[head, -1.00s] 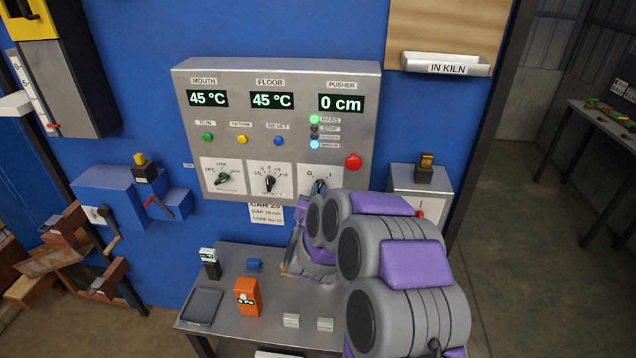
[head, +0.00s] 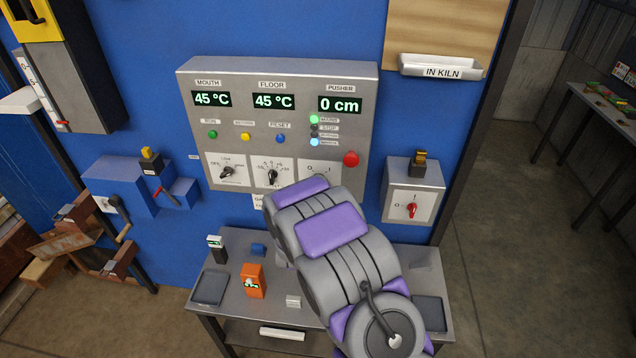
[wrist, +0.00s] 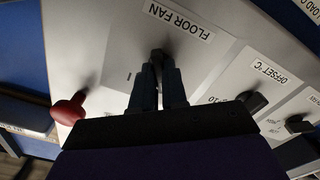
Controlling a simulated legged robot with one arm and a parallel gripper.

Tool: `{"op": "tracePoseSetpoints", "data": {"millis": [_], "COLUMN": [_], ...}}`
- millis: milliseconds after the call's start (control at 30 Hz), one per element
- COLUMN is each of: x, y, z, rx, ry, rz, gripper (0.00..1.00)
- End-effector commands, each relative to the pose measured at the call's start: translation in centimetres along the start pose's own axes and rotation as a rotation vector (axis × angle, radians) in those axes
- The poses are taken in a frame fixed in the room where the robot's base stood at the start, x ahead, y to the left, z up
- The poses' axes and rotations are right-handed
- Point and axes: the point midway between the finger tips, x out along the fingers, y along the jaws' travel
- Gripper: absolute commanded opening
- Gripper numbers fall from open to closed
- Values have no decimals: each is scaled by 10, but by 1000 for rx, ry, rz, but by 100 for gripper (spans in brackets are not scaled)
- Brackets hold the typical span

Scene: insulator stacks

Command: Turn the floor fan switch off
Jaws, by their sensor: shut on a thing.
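The floor fan switch (wrist: 161,54) is a dark knob beside the FLOOR FAN label (wrist: 178,20) in the wrist view, which shows the panel upside down. My gripper (wrist: 160,72) has its two dark fingers shut on this knob, one on each side. The fingers hide part of the knob and its dial, so its exact setting is hard to read. In the head view, the switch plate (head: 316,168) shows only its top edge. My arm covers the knob and gripper there.
The grey control panel (head: 225,118) carries a red button (head: 351,159) right of the switch and an offset knob (head: 272,176) left of it. A box with a red switch (head: 411,210) hangs to the right. A metal table (head: 235,310) with small objects stands below.

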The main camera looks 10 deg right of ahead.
Motion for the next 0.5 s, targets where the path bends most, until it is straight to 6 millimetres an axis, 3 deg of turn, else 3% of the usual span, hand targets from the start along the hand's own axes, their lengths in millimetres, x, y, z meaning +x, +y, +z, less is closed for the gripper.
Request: {"op": "tracePoseSetpoints", "data": {"millis": [33, 500], "x": [3, 3], "y": [3, 3], "z": [-13, -13], "rx": [-16, -100], "ry": [26, 29], "rz": [8, 11], "gripper": [0, 0]}}
